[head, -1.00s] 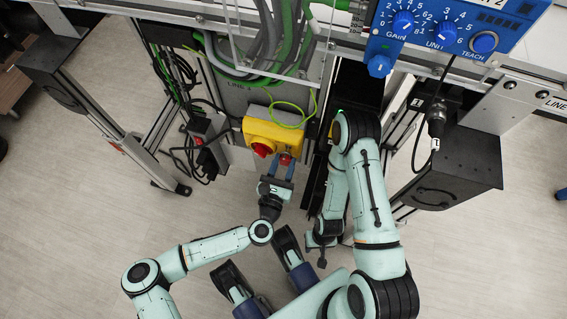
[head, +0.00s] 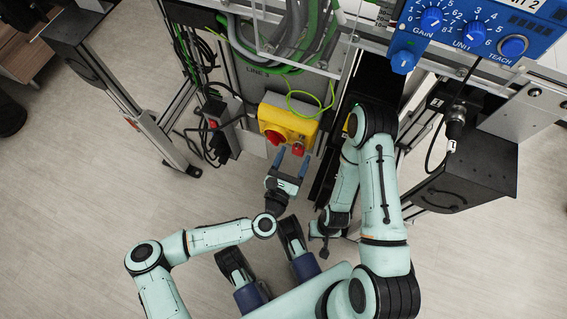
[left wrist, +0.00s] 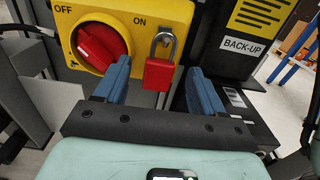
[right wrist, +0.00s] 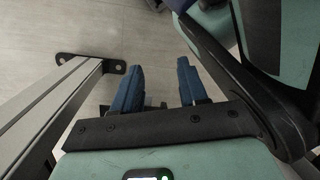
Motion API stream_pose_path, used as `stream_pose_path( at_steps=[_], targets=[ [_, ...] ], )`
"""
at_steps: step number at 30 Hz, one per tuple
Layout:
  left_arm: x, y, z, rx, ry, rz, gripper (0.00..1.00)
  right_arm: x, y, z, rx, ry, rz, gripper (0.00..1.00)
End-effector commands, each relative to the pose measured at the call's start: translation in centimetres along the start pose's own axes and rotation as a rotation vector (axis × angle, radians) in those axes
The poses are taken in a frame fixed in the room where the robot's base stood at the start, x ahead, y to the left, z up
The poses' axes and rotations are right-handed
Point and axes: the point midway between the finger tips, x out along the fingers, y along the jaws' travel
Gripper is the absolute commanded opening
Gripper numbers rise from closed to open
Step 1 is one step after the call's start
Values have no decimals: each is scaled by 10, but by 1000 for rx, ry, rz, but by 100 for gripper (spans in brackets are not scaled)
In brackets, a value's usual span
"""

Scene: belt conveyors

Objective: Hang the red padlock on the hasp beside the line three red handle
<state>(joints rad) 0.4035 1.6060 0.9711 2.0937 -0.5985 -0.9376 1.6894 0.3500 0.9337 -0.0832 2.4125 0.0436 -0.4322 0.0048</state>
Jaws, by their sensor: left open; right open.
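The red padlock (left wrist: 158,74) hangs by its grey shackle at the lower right of the yellow switch box (left wrist: 183,12), beside the red rotary handle (left wrist: 100,46). The hasp itself is hard to make out behind the shackle. In the head view the padlock (head: 298,149) shows below the yellow box (head: 290,112), right of the red handle (head: 274,136). My left gripper (head: 293,155) is open, its blue fingers apart from the padlock, which appears between them in the left wrist view. My right gripper (right wrist: 158,82) is open and empty, pointing at the floor.
A green-yellow wire (head: 304,108) loops over the yellow box. A black panel with a BACK-UP label (left wrist: 243,45) stands to its right. A blue control box (head: 478,30) is at the upper right. A metal frame leg (right wrist: 60,110) is beside my right gripper.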

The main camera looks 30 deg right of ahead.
Motion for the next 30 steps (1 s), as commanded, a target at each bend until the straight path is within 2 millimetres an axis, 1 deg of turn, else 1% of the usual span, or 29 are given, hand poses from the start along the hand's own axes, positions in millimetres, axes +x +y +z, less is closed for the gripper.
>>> stream_pose_path(
  at_steps=[1, 9, 12, 15, 20, 27, 29, 30],
  targets=[
    [-12, 1, 1, -5, 3, 3, 69, -4, -4, -4, -5, 16, -7, 43],
    [-73, 1, 1, -5, 3, 2, 69, -18, -19, -21, -26, 83, -36, 43],
    [-91, 0, 1, -4, 2, 2, 69, -21, -22, -24, -30, 98, -43, 43],
    [-104, 1, 0, -3, 3, 2, 69, -23, -24, -26, -33, 106, -47, 43],
    [-114, 0, 0, -2, 1, 1, 69, -24, -26, -28, -35, 113, -50, 43],
    [-114, 0, 0, 0, 2, 0, 69, -24, -26, -28, -35, 114, -50, 43],
    [-115, 2, -5, 17, 14, -5, 69, -25, -27, -31, -39, 121, -52, 43],
    [-115, 4, -11, 41, 32, -13, 69, -25, -29, -34, -45, 131, -55, 43]
  ],
)
